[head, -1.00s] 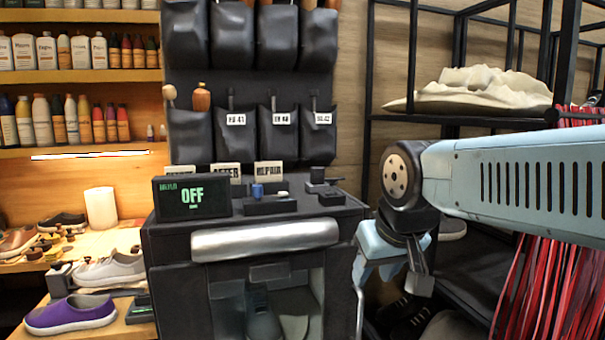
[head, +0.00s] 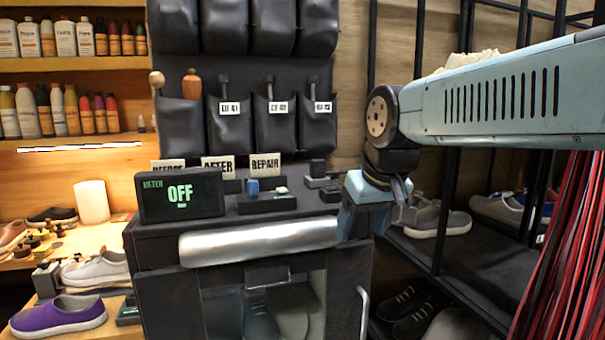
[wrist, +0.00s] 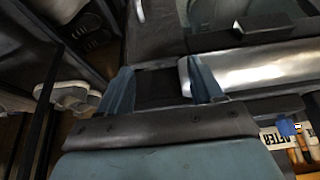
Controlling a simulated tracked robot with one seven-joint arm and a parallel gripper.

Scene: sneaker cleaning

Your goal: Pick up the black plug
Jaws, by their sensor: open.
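Small black pieces sit at the back right of the dark cabinet's top. One is an upright black block (head: 318,168) on a low base, and another is a low black piece (head: 330,194) in front of it. I cannot tell for sure which is the black plug. My gripper (head: 362,222) is at the cabinet's right front corner, to the right of these pieces and pointing down. In the wrist view my gripper (wrist: 163,88) has its two blue fingers apart, with nothing between them. The fingertips are partly hard to make out in the head view.
The cabinet (head: 155,250) has a silver front roll (head: 260,242) and a glass door. A rack with shoes (head: 440,222) and red strands (head: 565,260) stand at right.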

